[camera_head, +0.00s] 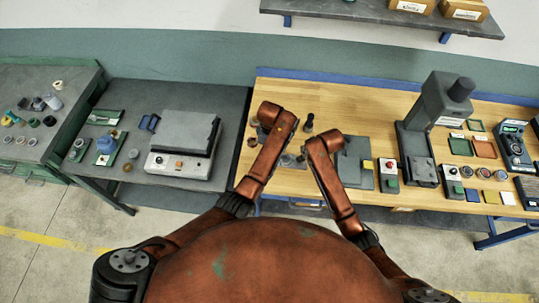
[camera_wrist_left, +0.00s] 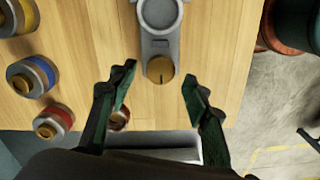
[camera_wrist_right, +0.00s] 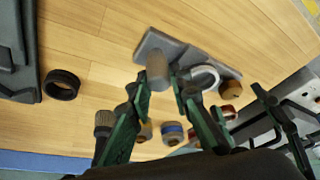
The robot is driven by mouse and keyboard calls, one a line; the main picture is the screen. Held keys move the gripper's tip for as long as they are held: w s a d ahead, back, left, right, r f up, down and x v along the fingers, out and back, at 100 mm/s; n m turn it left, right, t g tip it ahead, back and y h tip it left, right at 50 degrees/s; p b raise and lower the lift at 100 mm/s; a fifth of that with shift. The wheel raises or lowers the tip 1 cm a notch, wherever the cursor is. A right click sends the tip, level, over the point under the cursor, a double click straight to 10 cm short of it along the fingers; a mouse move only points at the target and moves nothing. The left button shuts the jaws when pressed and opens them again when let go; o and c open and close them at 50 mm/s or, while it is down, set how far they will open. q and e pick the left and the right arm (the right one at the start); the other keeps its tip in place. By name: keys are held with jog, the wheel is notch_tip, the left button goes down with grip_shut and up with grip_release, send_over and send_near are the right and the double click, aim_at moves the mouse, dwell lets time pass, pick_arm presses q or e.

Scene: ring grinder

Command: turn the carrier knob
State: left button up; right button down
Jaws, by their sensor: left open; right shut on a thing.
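The carrier knob (camera_wrist_left: 160,70) is a small brass disc with a dark line, at the end of a grey fixture (camera_wrist_left: 161,47) in the left wrist view. It also shows in the right wrist view (camera_wrist_right: 232,88). My left gripper (camera_wrist_left: 160,76) is open, with one finger on each side of the knob in the picture; I see no contact. My right gripper (camera_wrist_right: 158,86) is shut on a grey cylindrical post (camera_wrist_right: 157,68) at the other end of the fixture. The fixture's round ring seat (camera_wrist_right: 204,77) lies between post and knob. In the head view my arms mostly hide the fixture.
Banded spools, yellow (camera_wrist_left: 30,75), blue (camera_wrist_left: 172,132) and red (camera_wrist_left: 54,122), stand beside the fixture. A black ring (camera_wrist_right: 61,84) and a dark knurled peg (camera_wrist_right: 104,122) are on the wooden bench. A grey press (camera_head: 418,140) stands to the right.

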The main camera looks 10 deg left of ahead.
pick_arm(q)
notch_tip(320, 180, up, 10)
pick_arm(e)
jog(key=shift+a, duration=0.1)
pick_arm(q)
jog(key=shift+f, duration=0.1)
pick_arm(e)
jog(key=c, duration=1.7)
grip_release()
jog(key=v, duration=1.2)
